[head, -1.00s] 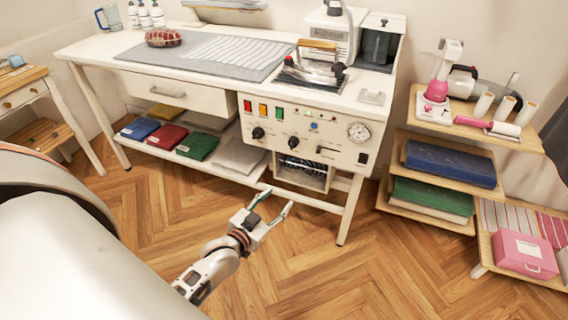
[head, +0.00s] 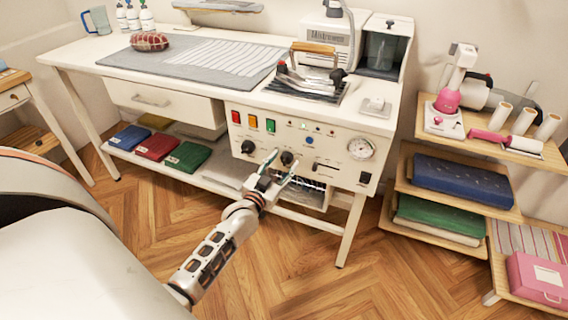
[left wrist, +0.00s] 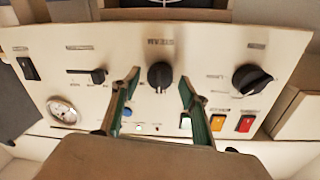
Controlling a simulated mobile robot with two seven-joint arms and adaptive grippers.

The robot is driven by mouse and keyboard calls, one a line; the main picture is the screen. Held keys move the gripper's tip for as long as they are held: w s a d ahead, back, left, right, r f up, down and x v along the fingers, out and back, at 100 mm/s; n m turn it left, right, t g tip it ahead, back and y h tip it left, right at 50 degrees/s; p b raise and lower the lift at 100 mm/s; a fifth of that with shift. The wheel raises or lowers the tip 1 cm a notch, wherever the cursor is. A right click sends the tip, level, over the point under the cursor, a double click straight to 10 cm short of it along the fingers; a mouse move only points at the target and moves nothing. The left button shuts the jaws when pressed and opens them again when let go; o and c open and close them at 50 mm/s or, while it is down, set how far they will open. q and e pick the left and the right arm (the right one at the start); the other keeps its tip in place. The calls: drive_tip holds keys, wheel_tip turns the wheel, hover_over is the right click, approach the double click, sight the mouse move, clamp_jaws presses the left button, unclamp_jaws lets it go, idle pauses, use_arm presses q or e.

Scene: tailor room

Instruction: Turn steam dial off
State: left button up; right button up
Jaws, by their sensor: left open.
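The steam dial (left wrist: 160,75) is a round black knob on the white control panel. In the left wrist view, which sees the panel upside down, its label looks like STEAM. In the head view it is the right-hand dark knob (head: 287,158). My left gripper (left wrist: 158,79) is open, with one green-lined finger on each side of the dial. I cannot tell whether the fingers touch it. In the head view my left gripper (head: 281,163) is in front of the panel (head: 335,146). My right gripper is in neither view.
A second black knob (head: 248,146) is beside the steam dial. Red, orange and green switches (head: 253,121), a slider (head: 326,166) and a gauge (head: 361,148) share the panel. An iron (head: 312,72) stands on the table above. A shelf rack (head: 458,187) stands at the right.

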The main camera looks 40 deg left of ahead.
use_arm(q)
drive_tip(key=shift+w, duration=0.1)
drive_tip(key=c, duration=0.9)
drive_tip(key=shift+c, duration=0.9)
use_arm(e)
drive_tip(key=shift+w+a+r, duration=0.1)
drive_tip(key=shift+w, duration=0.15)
